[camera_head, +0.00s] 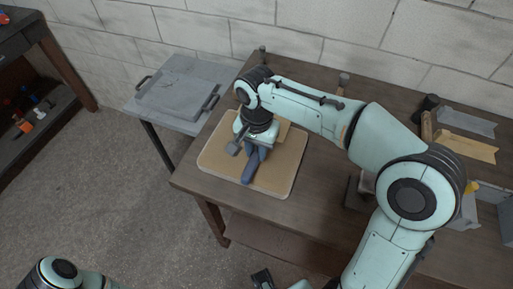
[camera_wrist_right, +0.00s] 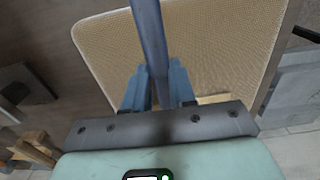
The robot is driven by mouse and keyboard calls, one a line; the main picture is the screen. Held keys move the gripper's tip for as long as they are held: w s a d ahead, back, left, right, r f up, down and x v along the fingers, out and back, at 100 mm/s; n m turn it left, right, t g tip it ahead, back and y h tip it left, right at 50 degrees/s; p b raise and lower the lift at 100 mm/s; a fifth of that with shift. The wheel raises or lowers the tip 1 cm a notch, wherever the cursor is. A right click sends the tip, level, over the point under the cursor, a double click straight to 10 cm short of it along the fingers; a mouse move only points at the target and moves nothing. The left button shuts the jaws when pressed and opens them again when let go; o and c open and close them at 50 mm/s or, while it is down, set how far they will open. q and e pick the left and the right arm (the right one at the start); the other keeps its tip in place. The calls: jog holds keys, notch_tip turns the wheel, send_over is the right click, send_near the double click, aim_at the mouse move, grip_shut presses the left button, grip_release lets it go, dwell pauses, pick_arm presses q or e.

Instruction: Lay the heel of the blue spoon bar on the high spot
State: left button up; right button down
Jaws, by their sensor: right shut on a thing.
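My right gripper (camera_head: 257,152) points down over a tan panel with a pale rim (camera_head: 213,160) on the bench. In the right wrist view its two blue-grey fingers (camera_wrist_right: 158,88) are closed on the dark blue spoon bar (camera_wrist_right: 149,38). The bar runs away from the fingers across the panel (camera_wrist_right: 215,45), past the top of that view. In the head view the blue bar (camera_head: 248,174) shows below the gripper, its far end over the panel's near part. I cannot tell whether it touches the panel. The high spot cannot be made out.
A grey side table with a grey tray (camera_head: 175,97) stands at the left. Several bins, one tan (camera_head: 465,147), stand at the right. A brick wall (camera_head: 300,30) closes the back.

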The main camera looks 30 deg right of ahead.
aim_at(257, 152)
jog(key=shift+f, duration=0.15)
jog(key=c, duration=0.9)
grip_release()
pick_arm(q)
jog(key=r+p, duration=0.1)
jog(key=w+r+p, duration=0.1)
jog(key=r, duration=0.1)
jog(key=shift+w+p, duration=0.2)
jog(key=shift+p, duration=0.15)
pick_arm(e)
notch_tip(257, 152, up, 12)
jog(key=shift+r, duration=0.2)
